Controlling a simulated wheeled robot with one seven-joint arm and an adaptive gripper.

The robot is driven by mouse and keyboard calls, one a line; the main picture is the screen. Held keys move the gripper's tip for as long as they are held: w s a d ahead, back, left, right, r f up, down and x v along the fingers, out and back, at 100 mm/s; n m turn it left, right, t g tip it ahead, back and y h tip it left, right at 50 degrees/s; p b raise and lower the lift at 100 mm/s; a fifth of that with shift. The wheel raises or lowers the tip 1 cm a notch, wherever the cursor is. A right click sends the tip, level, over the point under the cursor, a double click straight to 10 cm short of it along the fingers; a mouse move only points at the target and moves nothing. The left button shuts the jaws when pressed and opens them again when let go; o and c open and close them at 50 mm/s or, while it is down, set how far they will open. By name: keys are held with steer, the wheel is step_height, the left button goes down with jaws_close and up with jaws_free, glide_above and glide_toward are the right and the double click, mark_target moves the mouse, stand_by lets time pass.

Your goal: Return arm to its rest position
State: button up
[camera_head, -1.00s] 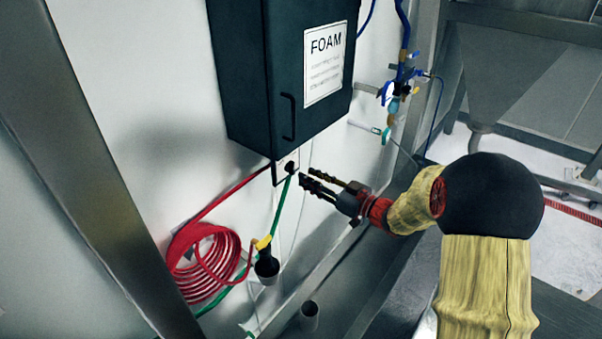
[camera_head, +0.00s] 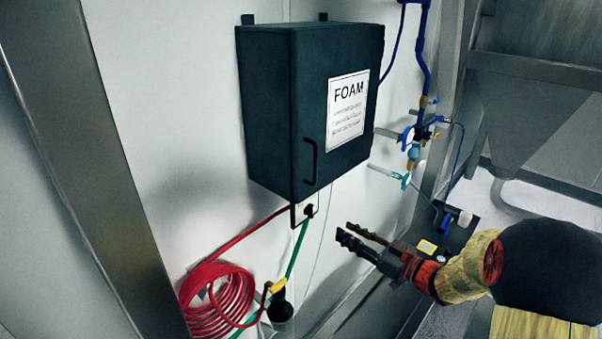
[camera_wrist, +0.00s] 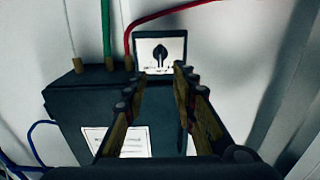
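My gripper (camera_head: 352,236) is open and empty in the head view, its two fingers pointing left toward the wall below the dark FOAM cabinet. My arm, in a yellow cover with a black joint, reaches in from the lower right. In the wrist view my gripper (camera_wrist: 150,80) shows its two fingers apart with nothing between them. Beyond the fingertips is a black knob on a white plate (camera_wrist: 174,48), apart from the fingers. The same switch plate (camera_head: 305,210) sits under the cabinet in the head view.
The FOAM cabinet (camera_head: 280,110) hangs on the wall. A coiled red hose (camera_head: 218,300) and a black-and-yellow nozzle (camera_head: 280,305) are at lower left. Blue pipes with valves (camera_head: 412,140) run right of the cabinet. A steel post (camera_head: 90,170) stands at left, a metal hopper (camera_head: 520,120) at right.

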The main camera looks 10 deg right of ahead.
steer(key=d+f+m+g+h, duration=0.2)
steer(key=d+f+m+h, duration=0.2)
steer(key=d+f+h, duration=0.65)
steer(key=s+d+f+m+g+h+b, duration=0.3)
steer(key=s+d+f+g+h+b, duration=0.15)
steer(key=s+d, duration=0.35)
steer(key=s+a+f+m+g+y+b, duration=0.1)
steer(key=s+a+g+b, duration=0.15)
steer(key=s+a, duration=0.4)
steer(key=s+a+f+m+g+y+b, duration=0.15)
steer(key=s+a+b, duration=0.25)
steer(key=s, duration=0.5)
steer(key=s+a+n+y+b, duration=0.1)
steer(key=s+a+b, duration=0.2)
steer(key=a+b, duration=0.3)
steer(key=s+a+f+n+t+y+b, duration=0.1)
steer(key=s+a+b, duration=0.3)
steer(key=a, duration=0.5)
steer(key=shift+s+a+f+b, duration=0.2)
steer(key=shift+s+b, duration=0.1)
steer(key=shift+b, duration=0.85)
